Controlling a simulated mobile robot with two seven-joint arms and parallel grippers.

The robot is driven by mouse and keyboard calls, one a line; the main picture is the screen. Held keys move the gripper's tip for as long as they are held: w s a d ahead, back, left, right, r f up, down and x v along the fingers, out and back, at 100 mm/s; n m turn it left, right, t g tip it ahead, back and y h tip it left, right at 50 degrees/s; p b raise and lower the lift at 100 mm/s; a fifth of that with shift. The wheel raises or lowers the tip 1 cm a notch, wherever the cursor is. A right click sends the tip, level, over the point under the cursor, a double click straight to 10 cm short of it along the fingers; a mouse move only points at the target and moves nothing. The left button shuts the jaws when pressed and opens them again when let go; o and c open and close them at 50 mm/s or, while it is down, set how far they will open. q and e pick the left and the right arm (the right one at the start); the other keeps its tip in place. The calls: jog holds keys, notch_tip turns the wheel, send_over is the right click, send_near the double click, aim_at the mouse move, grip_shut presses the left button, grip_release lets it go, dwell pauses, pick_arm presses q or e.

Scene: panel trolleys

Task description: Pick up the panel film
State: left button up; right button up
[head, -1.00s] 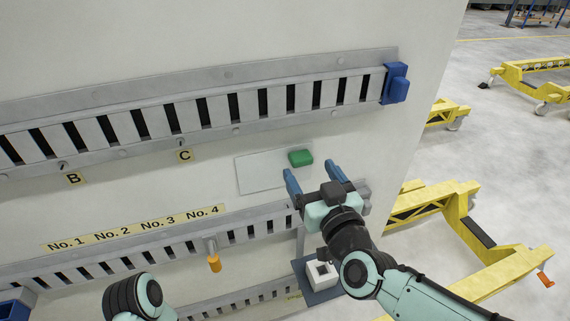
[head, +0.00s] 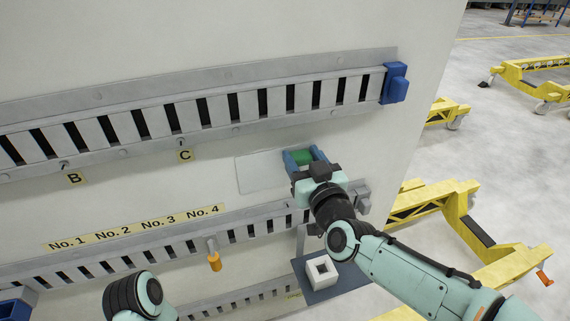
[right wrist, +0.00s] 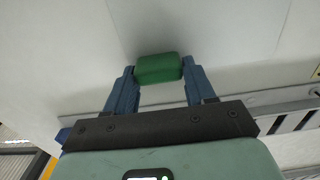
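The panel film (head: 262,173) is a thin, pale rectangle lying against the light panel, faintly outlined in the head view. A green block (head: 304,157) sits at its upper right; it also shows in the right wrist view (right wrist: 158,69). My right gripper (head: 304,160) has its two blue fingers on either side of the green block, with no clear gap at the tips. In the right wrist view the fingertips (right wrist: 158,74) meet the block's left and right ends. The film's right part is hidden behind my gripper. My left gripper is out of view.
A slotted rail (head: 220,108) with a blue end block (head: 396,84) runs above the film. A lower rail (head: 130,252) with an orange-handled part (head: 214,262) runs below. A white square block (head: 322,270) sits on a blue-grey plate. Yellow trolleys (head: 470,230) stand right.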

dwell(0.3)
jog(key=shift+s+d+r, duration=0.2)
jog(key=shift+s+r, duration=0.2)
jog(key=shift+r, duration=0.1)
notch_tip(320, 180, up, 7)
jog(key=p, duration=0.3)
jog(key=shift+f, duration=0.15)
jog(key=v, duration=1.9)
jog(key=shift+f, duration=0.4)
jog(key=shift+s+d, duration=0.1)
jog(key=shift+s, duration=0.1)
jog(key=shift+s+d, duration=0.2)
jog(key=shift+s, duration=0.2)
jog(key=shift+s, duration=0.1)
